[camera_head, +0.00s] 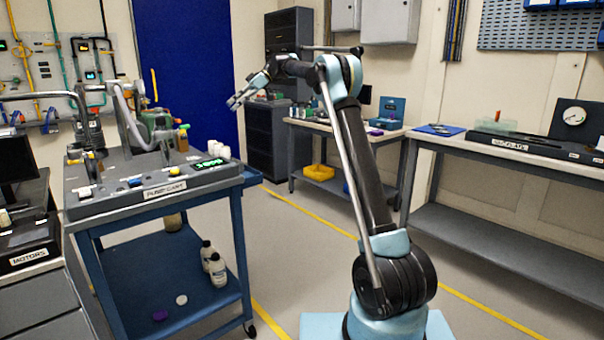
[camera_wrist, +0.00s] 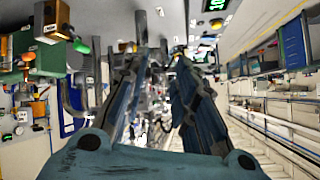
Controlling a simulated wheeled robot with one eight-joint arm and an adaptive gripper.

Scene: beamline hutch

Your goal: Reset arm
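My arm rises at the centre right of the head view, its upper links bent over to the left. My gripper (camera_head: 240,98) is at the arm's left end, held up in the air in front of the blue door (camera_head: 185,65) and above and beyond the pump cart (camera_head: 160,188). In the wrist view my gripper (camera_wrist: 160,60) shows two fingers spread apart. I see nothing held between them. The wrist picture is strongly tilted, and the background between the fingers is cluttered.
The pump cart carries valves, a green display (camera_head: 208,163) and a hose. A bench with a yellow bin (camera_head: 318,172) is at the back. A long bench (camera_head: 520,152) stands right.

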